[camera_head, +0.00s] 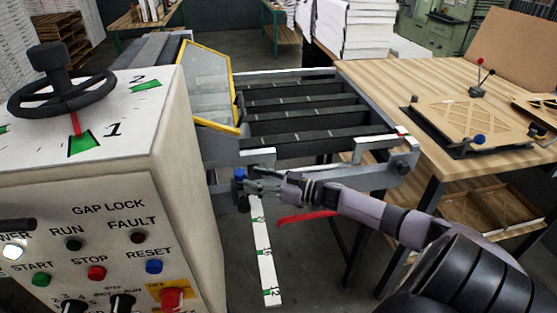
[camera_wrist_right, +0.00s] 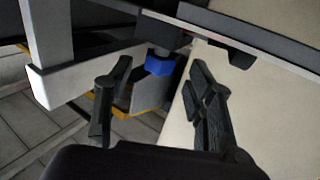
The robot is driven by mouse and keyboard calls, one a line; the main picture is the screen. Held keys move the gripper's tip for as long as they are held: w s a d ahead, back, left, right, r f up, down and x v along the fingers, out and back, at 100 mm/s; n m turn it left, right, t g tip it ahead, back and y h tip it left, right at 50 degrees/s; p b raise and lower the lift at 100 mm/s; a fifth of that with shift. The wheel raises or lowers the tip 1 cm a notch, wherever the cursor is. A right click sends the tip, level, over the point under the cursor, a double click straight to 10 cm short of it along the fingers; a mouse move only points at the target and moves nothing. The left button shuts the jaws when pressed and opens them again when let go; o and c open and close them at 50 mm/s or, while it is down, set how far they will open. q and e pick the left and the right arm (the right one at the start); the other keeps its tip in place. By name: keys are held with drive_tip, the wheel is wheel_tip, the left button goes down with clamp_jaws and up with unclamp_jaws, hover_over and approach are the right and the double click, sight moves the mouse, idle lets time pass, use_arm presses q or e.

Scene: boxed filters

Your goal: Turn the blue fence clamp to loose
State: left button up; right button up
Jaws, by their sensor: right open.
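The blue fence clamp (camera_head: 240,174) is a small knob beside the grey machine cabinet, at the near end of the feed frame. It also shows in the right wrist view (camera_wrist_right: 160,63), at the top middle, partly under a dark bar. My right gripper (camera_head: 258,186) reaches it from the right. In the right wrist view its two fingers (camera_wrist_right: 156,98) are apart, one on each side of the clamp and a little short of it, with nothing between them. Whether a finger touches the clamp cannot be told. My left gripper is not in view.
The cabinet (camera_head: 95,205) with buttons and a handwheel (camera_head: 62,80) stands close on the left. A white numbered scale (camera_head: 264,250) and a red bar (camera_head: 308,217) lie below my right gripper. A wooden table (camera_head: 375,78) with fixtures stands at the right.

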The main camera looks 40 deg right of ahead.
drive_tip(key=v, duration=0.8)
drive_tip(key=shift+s+d, duration=0.2)
drive_tip(key=shift+s, duration=0.15)
